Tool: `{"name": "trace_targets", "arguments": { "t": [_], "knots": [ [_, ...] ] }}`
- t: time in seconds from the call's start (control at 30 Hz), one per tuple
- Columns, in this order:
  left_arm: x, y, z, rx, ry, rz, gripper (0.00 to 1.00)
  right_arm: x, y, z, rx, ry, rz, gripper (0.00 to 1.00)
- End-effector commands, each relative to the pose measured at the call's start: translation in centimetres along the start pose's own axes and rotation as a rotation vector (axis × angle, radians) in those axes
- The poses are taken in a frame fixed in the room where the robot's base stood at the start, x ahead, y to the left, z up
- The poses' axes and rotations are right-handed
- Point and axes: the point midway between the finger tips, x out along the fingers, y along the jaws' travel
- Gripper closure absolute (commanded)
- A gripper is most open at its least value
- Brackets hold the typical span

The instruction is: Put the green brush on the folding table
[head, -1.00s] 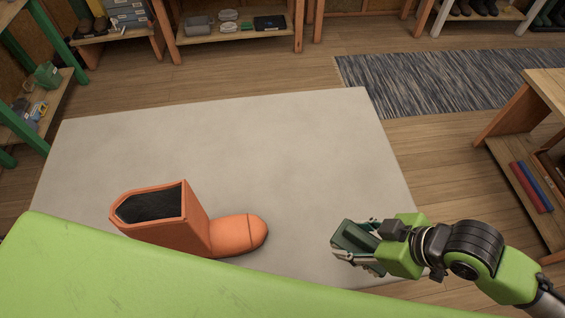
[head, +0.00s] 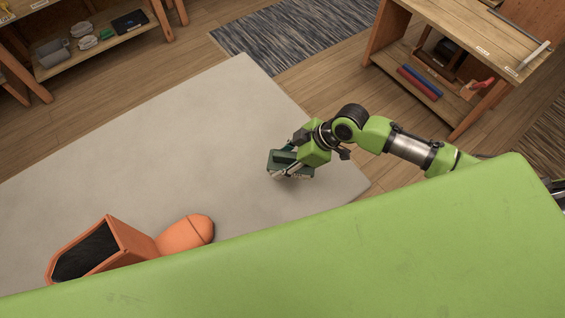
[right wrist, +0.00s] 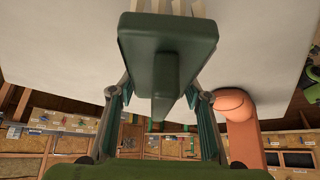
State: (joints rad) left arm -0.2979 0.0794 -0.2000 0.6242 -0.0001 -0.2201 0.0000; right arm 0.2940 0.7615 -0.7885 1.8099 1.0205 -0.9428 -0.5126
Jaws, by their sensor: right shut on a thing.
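The dark green brush (head: 284,157) is held in my right gripper (head: 285,169), which is shut on it. In the right wrist view the brush (right wrist: 168,42) fills the upper middle, with pale bristles at the top edge. The pale grey flat surface (head: 150,160) below looks like the folding table's top; its legs are hidden. The brush is over its right part, near the right corner. I cannot tell whether it touches the top. My left gripper is not in view.
An orange boot (head: 182,234) lies on the pale surface at lower left, apart from the brush. A wooden workbench (head: 470,40) stands at upper right, and a shelf (head: 95,45) at upper left. A striped rug (head: 290,35) lies beyond. Much of the pale surface is clear.

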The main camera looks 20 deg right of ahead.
Motion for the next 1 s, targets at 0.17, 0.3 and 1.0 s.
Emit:
{"name": "trace_targets", "arguments": {
  "t": [0.17, 0.3, 1.0],
  "knots": [
    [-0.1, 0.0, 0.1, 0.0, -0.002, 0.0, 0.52, 0.8, 0.7, 0.3, 0.0, 0.001, 0.001, 0.72],
    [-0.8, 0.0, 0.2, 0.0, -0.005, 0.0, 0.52, 2.1, 0.9, 1.2, 0.004, -0.001, -0.002, 0.72],
    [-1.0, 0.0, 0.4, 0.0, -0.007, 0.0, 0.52, 3.9, 1.0, 2.3, 0.0, 0.0, 0.0, 0.39]
  ]
}}
